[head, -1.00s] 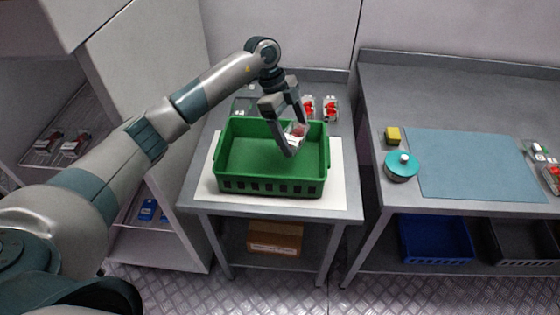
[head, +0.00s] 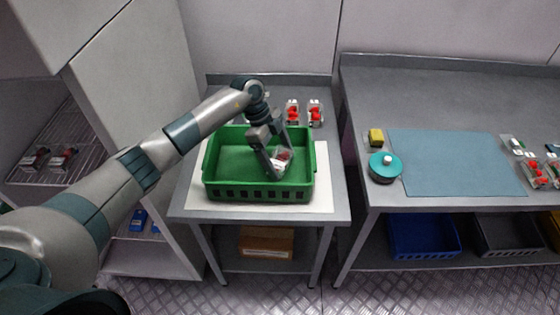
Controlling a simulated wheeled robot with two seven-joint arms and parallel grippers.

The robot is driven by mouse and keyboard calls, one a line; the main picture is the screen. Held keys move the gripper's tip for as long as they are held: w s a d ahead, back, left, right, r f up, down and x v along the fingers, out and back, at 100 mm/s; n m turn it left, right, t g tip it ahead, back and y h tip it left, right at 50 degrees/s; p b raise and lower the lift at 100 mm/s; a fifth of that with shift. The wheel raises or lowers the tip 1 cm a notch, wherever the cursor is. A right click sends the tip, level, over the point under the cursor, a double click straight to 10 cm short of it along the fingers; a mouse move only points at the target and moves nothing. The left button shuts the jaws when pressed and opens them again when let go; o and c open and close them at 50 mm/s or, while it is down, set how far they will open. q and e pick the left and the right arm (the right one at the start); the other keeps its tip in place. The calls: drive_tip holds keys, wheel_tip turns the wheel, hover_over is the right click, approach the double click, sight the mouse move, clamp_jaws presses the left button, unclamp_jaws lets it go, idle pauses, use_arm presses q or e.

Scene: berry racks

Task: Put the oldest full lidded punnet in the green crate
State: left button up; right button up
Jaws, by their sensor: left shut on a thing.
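The green crate (head: 258,193) stands on a white mat on the small middle table. My left gripper (head: 279,170) reaches into the right part of the crate, pointing down. It is shut on a small clear punnet (head: 284,157) with red fruit in it. The punnet is partly hidden by the fingers, and I cannot tell whether it touches the crate floor. The rest of the crate looks empty. Two more punnets with red fruit (head: 292,112) (head: 315,112) stand behind the crate. My right gripper is not in view.
Punnets (head: 62,158) lie on a rack shelf at left. The right bench holds a blue mat (head: 455,165), a teal round pot (head: 385,167), a yellow block (head: 376,138) and several punnets (head: 538,172). A blue crate (head: 422,236) and a cardboard box (head: 267,242) sit below.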

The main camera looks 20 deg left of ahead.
use_arm(q)
drive_tip(key=shift+f, duration=1)
drive_tip(key=o, duration=1.1)
drive_tip(key=p+v, duration=0.8)
drive_tip(key=v, duration=0.4)
drive_tip(key=shift+p, duration=0.4)
